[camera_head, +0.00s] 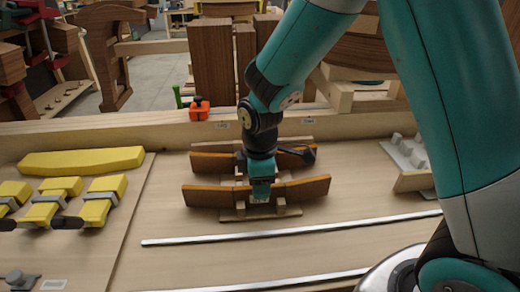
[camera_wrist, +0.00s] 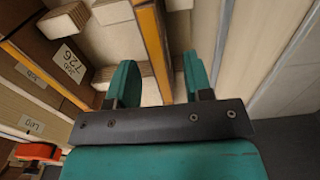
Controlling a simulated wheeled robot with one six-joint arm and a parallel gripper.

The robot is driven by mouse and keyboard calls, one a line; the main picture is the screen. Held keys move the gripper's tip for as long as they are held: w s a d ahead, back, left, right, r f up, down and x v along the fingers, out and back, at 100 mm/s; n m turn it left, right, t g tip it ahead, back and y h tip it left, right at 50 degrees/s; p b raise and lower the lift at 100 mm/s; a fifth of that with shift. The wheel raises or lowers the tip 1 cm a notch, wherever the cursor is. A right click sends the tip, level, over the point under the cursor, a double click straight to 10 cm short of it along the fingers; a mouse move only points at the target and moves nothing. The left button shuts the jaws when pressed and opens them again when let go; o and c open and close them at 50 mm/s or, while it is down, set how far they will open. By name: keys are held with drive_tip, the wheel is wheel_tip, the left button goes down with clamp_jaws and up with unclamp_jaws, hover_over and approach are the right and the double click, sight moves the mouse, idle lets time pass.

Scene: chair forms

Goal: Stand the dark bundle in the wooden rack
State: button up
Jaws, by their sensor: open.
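Two dark brown bent bundles with orange edges stand on edge at the light wooden rack (camera_head: 240,215) in the middle of the bench. The front bundle (camera_head: 215,196) spans the rack's front, and the other bundle (camera_head: 208,162) stands behind it. I cannot tell which one the task means. My gripper (camera_head: 261,190) points down at the middle of the front bundle and hides part of it. In the wrist view, my gripper (camera_wrist: 160,82) has its teal fingers apart, with an orange-edged dark strip (camera_wrist: 153,42) between them. Contact with the fingers is not clear.
Yellow clamps (camera_head: 100,200) and a yellow form (camera_head: 80,160) lie on the left board. A metal bar (camera_head: 290,230) lies in front of the rack. A grey fixture (camera_head: 405,155) stands right. An orange clamp (camera_head: 199,110) sits on the back ledge.

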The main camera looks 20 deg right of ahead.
wheel_tip(320, 180, up, 16)
drive_tip(key=b, duration=0.1)
drive_tip(key=s+a+m+y, duration=0.2)
drive_tip(key=s+m, duration=0.1)
drive_tip(key=s, duration=0.6)
drive_tip(key=s+a+f+m+y, duration=0.1)
drive_tip(key=s+m, duration=0.3)
drive_tip(key=s, duration=0.5)
drive_tip(key=shift+s+a+y, duration=0.3)
drive_tip(key=shift+a+y, duration=0.3)
drive_tip(key=shift+a, duration=0.2)
drive_tip(key=shift+d+f, duration=0.1)
